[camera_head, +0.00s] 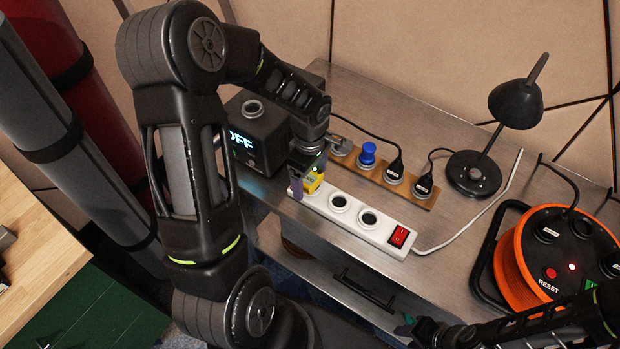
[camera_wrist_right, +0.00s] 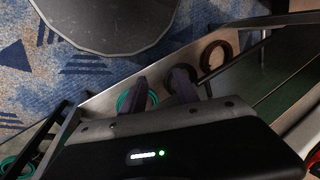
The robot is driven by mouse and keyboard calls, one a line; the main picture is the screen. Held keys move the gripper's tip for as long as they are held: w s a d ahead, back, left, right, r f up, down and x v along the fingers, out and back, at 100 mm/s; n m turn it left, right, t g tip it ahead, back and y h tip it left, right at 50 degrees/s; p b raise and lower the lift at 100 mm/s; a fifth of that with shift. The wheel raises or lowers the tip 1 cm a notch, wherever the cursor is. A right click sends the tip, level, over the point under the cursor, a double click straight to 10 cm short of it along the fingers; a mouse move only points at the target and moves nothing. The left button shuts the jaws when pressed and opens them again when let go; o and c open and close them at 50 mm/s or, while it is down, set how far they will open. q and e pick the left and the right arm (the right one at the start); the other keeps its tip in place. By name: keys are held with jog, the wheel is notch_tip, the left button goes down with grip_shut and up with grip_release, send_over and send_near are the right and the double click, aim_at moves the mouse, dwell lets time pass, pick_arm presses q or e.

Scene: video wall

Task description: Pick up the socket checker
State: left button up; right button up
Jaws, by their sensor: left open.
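The socket checker (camera_head: 314,181) is a small yellow block at the left end of the white power strip (camera_head: 376,223). My left gripper (camera_head: 308,188) comes down over it from above, with purple fingers on either side of it. The gripper is open. Part of the checker is hidden by the fingers, and I cannot tell whether they touch it. My right gripper is at the bottom edge of the head view (camera_head: 405,328), away from the checker. In the right wrist view its two fingers (camera_wrist_right: 163,92) stand apart with nothing between them.
A wooden strip (camera_head: 428,198) with a blue plug (camera_head: 368,153) and black plugs lies behind. A black box (camera_head: 252,135) reading "OFF" stands left. A desk lamp (camera_head: 473,175) and an orange cable reel (camera_head: 556,255) are right.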

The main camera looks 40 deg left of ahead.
aim_at(311, 176)
dwell(0.4)
pick_arm(q)
grip_shut()
notch_tip(311, 176, up, 10)
jog(key=shift+r+b, duration=0.1)
jog(key=shift+b, duration=0.6)
dwell(0.5)
jog(key=shift+d, duration=0.15)
dwell(0.4)
